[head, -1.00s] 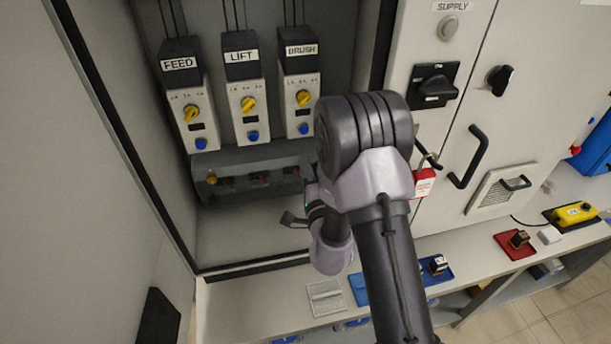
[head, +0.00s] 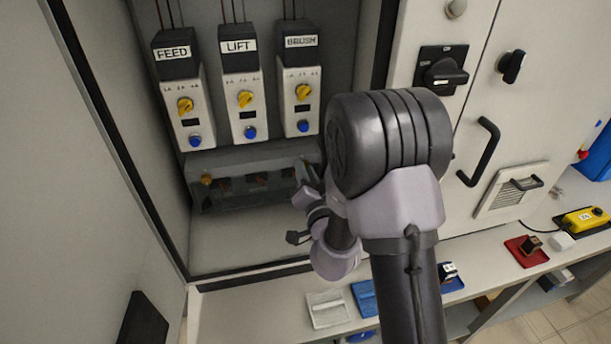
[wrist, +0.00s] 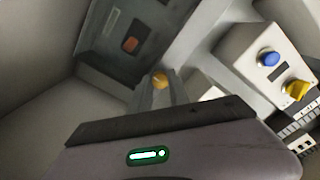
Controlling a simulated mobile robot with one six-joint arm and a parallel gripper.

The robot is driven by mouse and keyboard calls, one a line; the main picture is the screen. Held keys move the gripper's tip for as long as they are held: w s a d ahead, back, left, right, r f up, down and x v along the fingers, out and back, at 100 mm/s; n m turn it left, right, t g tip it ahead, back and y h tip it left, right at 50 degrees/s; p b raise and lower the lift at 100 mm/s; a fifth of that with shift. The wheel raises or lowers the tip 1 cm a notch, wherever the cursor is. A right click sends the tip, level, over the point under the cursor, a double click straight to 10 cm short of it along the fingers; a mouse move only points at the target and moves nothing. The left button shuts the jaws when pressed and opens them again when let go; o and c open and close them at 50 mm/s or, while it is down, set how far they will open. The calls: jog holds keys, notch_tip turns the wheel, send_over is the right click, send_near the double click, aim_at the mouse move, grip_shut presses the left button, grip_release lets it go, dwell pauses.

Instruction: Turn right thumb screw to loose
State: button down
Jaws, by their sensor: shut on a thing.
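The right thumb screw (wrist: 160,79) is a small brass-yellow knob in the wrist view, at the corner of a dark see-through terminal cover (wrist: 103,48). My gripper (wrist: 160,84) is shut on it, with one finger on either side. In the head view my gripper (head: 307,176) is at the right end of the cover (head: 230,197), and my arm and fingers hide the right screw. The left thumb screw (head: 207,179) shows as a brass knob at the cover's left end. I cannot tell how far the right screw is turned.
Above the cover stand the FEED (head: 187,120), LIFT (head: 242,110) and BRUSH (head: 300,100) units with yellow knobs and blue buttons. The cabinet door (head: 75,190) is at left. A panel with a black rotary switch (head: 442,74) is at right. Trays line the bench (head: 255,313) below.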

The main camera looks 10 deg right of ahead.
jog(key=shift+r+n, duration=0.15)
jog(key=shift+n, duration=0.35)
jog(key=c, duration=1.2)
grip_release()
jog(key=shift+c, duration=0.2)
jog(key=shift+d+f, duration=0.1)
jog(key=shift+f, duration=0.1)
